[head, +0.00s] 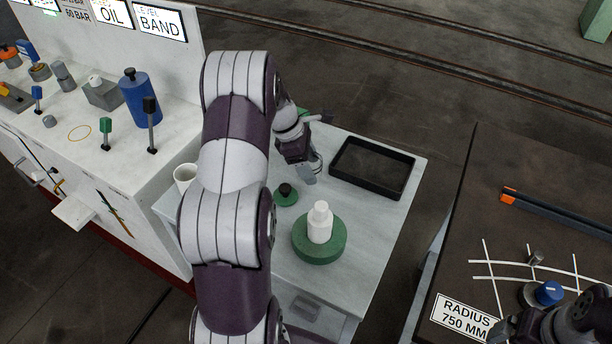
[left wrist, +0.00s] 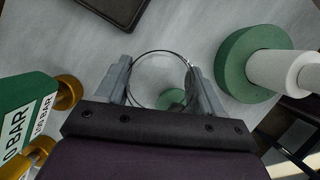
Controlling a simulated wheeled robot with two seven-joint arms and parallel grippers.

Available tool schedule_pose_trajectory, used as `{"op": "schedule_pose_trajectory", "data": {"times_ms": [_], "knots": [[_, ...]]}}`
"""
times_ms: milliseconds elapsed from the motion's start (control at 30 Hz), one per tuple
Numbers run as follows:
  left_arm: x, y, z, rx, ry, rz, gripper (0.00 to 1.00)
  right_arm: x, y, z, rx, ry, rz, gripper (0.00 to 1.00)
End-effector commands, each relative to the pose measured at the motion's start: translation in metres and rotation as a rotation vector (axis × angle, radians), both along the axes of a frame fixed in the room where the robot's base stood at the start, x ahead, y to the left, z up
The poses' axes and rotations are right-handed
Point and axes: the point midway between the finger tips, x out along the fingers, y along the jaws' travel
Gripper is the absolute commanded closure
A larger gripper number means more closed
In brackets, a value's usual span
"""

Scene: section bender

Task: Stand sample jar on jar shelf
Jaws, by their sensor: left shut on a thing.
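My left gripper (head: 308,170) is above the pale side table, and its jaws are shut on a clear round glass jar, the sample jar (head: 317,162). In the left wrist view the fingers of the left gripper (left wrist: 162,88) grip opposite sides of the jar, whose thin round rim (left wrist: 160,52) shows between them. Something green shows through or below the jar. A small white ledge (head: 75,213) on the front of the white cabinet looks like the jar shelf, and nothing stands on it. Part of my right gripper (head: 560,325) is at the lower right; its fingers are unclear.
The side table (head: 385,222) holds a black tray (head: 372,168), a green disc (head: 319,250) with a white stepped cylinder, a green-based black knob (head: 286,193) and a white cup (head: 185,176). Levers and a blue cylinder (head: 139,98) stand on the cabinet. A dark table (head: 500,235) is at right.

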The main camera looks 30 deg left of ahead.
Motion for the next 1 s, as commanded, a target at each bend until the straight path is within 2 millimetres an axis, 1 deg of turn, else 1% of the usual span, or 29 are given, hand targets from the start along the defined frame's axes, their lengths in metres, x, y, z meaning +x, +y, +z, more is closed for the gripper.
{"op": "schedule_pose_trajectory", "data": {"times_ms": [33, 133, 300, 333, 667, 700, 767, 1000], "knots": [[0.0, 0.005, -0.003, 0.0, 0.0, 0.0, 0.66, 0.0, 0.0, 0.0, 0.0, 0.0, 0.0, 0.07], [0.0, 0.008, -0.011, 0.0, 0.001, 0.0, 0.66, 0.0, 0.0, -0.001, 0.0, 0.0, 0.0, 0.07], [-0.001, 0.007, -0.041, -0.001, 0.002, -0.001, 0.66, 0.0, 0.0, -0.003, 0.0, 0.0, 0.0, 0.07], [0.0, 0.007, -0.044, -0.001, 0.001, -0.002, 0.66, 0.0, 0.0, -0.003, 0.0, 0.0, 0.0, 0.07], [0.0, 0.007, -0.048, 0.001, 0.001, -0.002, 0.66, 0.0, 0.0, -0.004, 0.0, 0.0, 0.0, 0.07], [0.0, 0.007, -0.048, 0.001, 0.001, -0.002, 0.26, 0.0, 0.0, -0.004, 0.0, 0.0, 0.0, 0.07], [0.0, 0.007, -0.048, 0.001, 0.001, -0.002, 0.07, 0.0, 0.0, -0.004, 0.0, 0.0, 0.0, 0.07], [0.0, 0.007, -0.048, 0.001, 0.001, -0.002, 0.07, 0.0, 0.0, -0.004, 0.0, 0.0, 0.0, 0.07]]}}
